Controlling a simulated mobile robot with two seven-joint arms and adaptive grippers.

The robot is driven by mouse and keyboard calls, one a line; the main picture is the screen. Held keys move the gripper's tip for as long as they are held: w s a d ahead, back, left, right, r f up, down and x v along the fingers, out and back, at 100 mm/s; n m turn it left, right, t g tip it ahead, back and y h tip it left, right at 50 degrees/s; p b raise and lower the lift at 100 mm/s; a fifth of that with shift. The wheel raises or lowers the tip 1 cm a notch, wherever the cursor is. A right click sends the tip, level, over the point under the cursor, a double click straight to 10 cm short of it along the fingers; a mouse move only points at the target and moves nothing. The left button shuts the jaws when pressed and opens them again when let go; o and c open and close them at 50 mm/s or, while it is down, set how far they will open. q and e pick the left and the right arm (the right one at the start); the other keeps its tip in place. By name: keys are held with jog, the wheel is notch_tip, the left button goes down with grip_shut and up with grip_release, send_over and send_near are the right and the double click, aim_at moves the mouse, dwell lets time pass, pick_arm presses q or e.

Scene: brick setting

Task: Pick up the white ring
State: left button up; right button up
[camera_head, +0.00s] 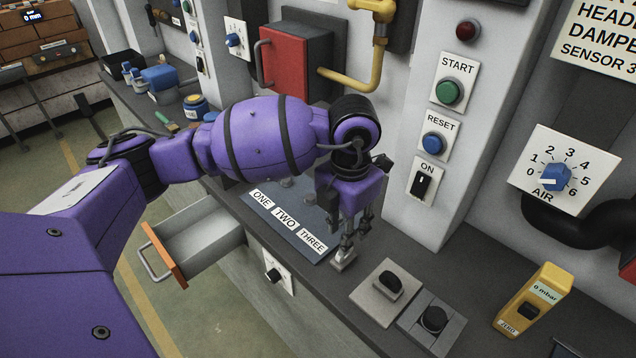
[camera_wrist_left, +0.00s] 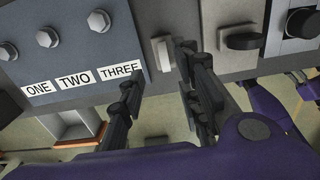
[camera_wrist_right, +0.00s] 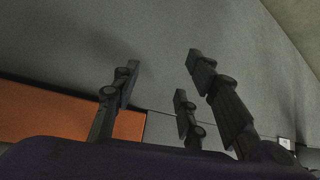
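A small whitish piece, which looks like the white ring (camera_head: 343,260), is on the dark bench ledge just right of the panel marked ONE, TWO, THREE. I cannot make out a hole in it. It also shows in the left wrist view (camera_wrist_left: 161,52), ahead of and between the fingers. My left gripper (camera_head: 352,236) points down just above it. In the left wrist view the left fingers (camera_wrist_left: 160,72) stand apart with a gap between them, and no grip on the piece shows. My right gripper (camera_wrist_right: 160,75) is open and empty, facing a plain grey surface.
The labelled panel (camera_head: 265,195) has hex bolts (camera_wrist_left: 98,21). A black knob (camera_head: 388,283) on a plate, another black knob (camera_head: 434,319) and a yellow gauge (camera_head: 533,300) stand to the right. An open drawer (camera_head: 190,240) with an orange front juts out at left.

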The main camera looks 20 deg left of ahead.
pick_arm(q)
jog(key=shift+d+f, duration=0.2)
jog(key=shift+f, duration=0.95)
jog(key=f, duration=0.2)
jog(key=shift+d+f+p, duration=0.2)
jog(key=shift+f+p, duration=0.1)
jog(key=shift+f, duration=0.6)
grip_shut()
pick_arm(e)
jog(key=shift+a, duration=0.1)
